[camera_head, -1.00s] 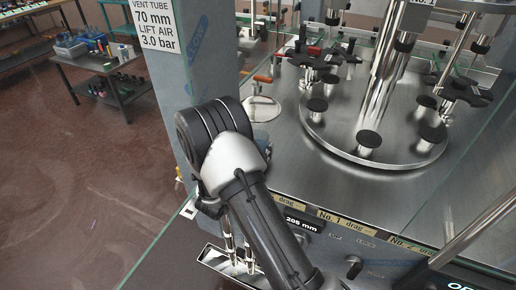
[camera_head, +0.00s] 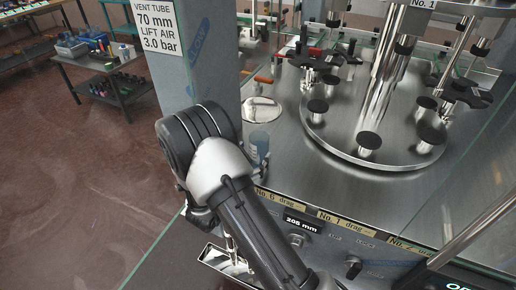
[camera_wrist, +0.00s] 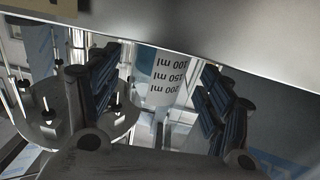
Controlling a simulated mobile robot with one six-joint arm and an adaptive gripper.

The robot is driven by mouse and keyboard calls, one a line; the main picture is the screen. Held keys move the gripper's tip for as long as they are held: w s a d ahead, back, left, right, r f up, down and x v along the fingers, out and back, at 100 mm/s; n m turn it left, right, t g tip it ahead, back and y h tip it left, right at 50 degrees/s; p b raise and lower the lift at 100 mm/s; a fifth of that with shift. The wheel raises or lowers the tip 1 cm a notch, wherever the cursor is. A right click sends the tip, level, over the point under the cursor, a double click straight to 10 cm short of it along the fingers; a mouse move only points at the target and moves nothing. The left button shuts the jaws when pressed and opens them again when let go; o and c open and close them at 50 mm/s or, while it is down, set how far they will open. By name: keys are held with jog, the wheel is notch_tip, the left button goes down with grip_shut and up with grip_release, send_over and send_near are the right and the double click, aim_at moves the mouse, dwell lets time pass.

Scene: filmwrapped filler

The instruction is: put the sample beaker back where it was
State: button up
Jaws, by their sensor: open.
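The sample beaker (camera_head: 258,143) is a clear, bluish vessel standing upright on the steel deck in the head view, just right of my arm's dark joint, which hides part of it. In the wrist view, the beaker (camera_wrist: 168,82) shows upside-down 100, 150 and 200 ml marks. My gripper (camera_wrist: 157,76) is open, with one dark ridged finger on each side of the beaker in the picture. I see gaps between the fingers and the beaker, and cannot tell how far ahead it stands. The fingers are hidden behind my arm in the head view.
A pale round disc (camera_head: 262,109) lies on the deck behind the beaker. The round filler turntable (camera_head: 345,145) with black-topped posts stands to the right. A grey column (camera_head: 205,70) rises at the left. A labelled control panel (camera_head: 330,235) runs along the front; glass panels enclose the machine.

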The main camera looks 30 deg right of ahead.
jog(key=v, duration=0.7)
jog(key=shift+s+a+p, duration=0.25)
jog(key=shift+a+p, duration=0.05)
jog(key=shift+p, duration=0.15)
jog(key=shift+f, duration=0.1)
